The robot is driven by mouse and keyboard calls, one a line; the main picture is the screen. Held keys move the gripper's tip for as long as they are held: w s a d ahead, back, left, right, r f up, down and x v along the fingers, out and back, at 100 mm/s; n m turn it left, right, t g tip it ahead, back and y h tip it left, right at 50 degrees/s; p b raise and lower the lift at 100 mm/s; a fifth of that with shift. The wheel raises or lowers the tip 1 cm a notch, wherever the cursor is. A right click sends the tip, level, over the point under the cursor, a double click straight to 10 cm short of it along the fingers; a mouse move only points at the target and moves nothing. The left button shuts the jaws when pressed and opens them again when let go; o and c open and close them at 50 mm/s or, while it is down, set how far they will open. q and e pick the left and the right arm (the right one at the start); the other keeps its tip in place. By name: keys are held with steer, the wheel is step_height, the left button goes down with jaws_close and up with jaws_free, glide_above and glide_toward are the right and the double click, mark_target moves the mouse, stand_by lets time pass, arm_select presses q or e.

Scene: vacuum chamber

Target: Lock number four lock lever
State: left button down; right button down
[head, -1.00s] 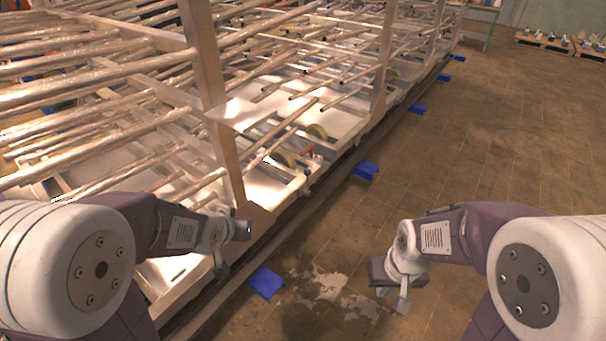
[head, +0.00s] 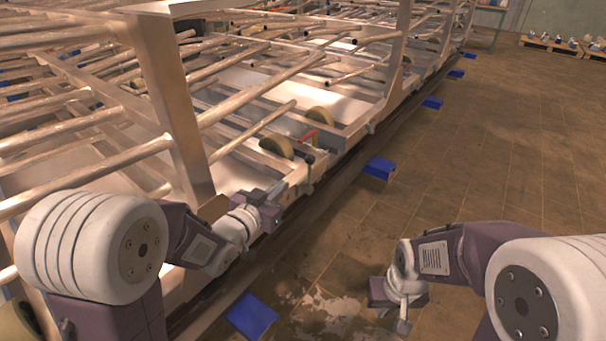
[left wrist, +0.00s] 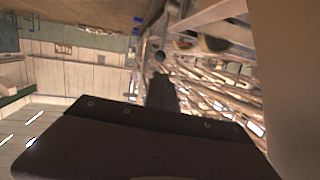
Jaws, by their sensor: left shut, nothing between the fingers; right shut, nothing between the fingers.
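A small red handle (head: 309,135), possibly a lock lever, shows on the lower edge of the metal rack beside a beige wheel (head: 276,146). No number is readable, so I cannot tell which lever it is. My left gripper (head: 277,208) is shut and empty at the rack's lower edge, nearer to me than the red handle and apart from it. In the left wrist view the dark gripper body (left wrist: 150,140) fills the lower part, with a beige wheel (left wrist: 214,43) beyond. My right gripper (head: 403,324) is shut and empty above the floor.
The rack's upright post (head: 172,110) and long tubes (head: 80,130) stand close to my left arm. Several blue blocks (head: 252,316) lie on the floor along the rack. The tiled floor (head: 480,150) on the right is clear. Pallets (head: 550,43) stand far back.

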arm_select(q)
steer(key=p, duration=0.2)
glide_toward(308, 162)
steer(key=b+x, duration=0.1)
steer(key=x, duration=0.6)
